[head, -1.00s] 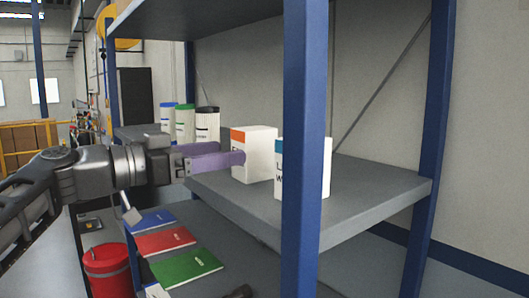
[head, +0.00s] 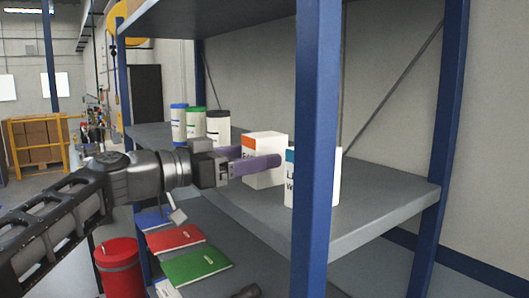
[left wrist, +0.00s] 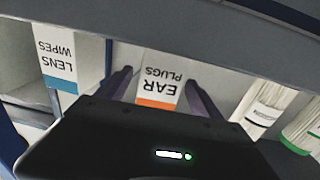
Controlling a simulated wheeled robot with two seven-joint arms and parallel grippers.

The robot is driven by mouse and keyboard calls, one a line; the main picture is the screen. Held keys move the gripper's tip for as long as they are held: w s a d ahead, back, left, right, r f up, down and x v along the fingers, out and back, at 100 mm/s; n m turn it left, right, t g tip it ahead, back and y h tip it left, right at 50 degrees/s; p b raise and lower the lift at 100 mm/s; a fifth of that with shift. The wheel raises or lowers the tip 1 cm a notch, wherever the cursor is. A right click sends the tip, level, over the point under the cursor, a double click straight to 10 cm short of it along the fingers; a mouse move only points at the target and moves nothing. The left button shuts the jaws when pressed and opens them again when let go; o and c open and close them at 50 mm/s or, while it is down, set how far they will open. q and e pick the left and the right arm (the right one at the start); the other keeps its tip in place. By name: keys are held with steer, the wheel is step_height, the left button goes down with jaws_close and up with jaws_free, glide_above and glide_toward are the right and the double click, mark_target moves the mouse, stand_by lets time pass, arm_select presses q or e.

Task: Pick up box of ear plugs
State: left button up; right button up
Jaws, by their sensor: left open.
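The box of ear plugs (head: 265,178) is white with an orange band and stands on the middle shelf. In the left wrist view the box (left wrist: 163,68) appears upside down, its "EAR PLUGS" label readable. My left gripper (head: 258,156) is open, with its purple fingers reaching along the box. In the head view the near finger covers part of the box front. In the left wrist view the box lies between the two fingers (left wrist: 158,80), with a gap visible on each side. My right gripper cannot be made out.
A lens wipes box (head: 318,180) stands to the right, behind the blue rack post (head: 318,130). Several white canisters (head: 218,126) stand at the left on the shelf (head: 385,205). Coloured booklets (head: 197,265) lie below, beside a red bin (head: 120,268).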

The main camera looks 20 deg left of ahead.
mark_target(265, 146)
arm_select(q)
steer(key=x, duration=0.2)
steer(key=shift+w+d+p, duration=0.25)
steer(key=shift+p, duration=0.1)
steer(key=c, duration=1.5)
steer(key=shift+r, duration=0.2)
steer(key=shift+r, duration=0.6)
step_height(265, 146, up, 17)
steer(key=p, duration=0.4)
steer(key=shift+f, duration=0.25)
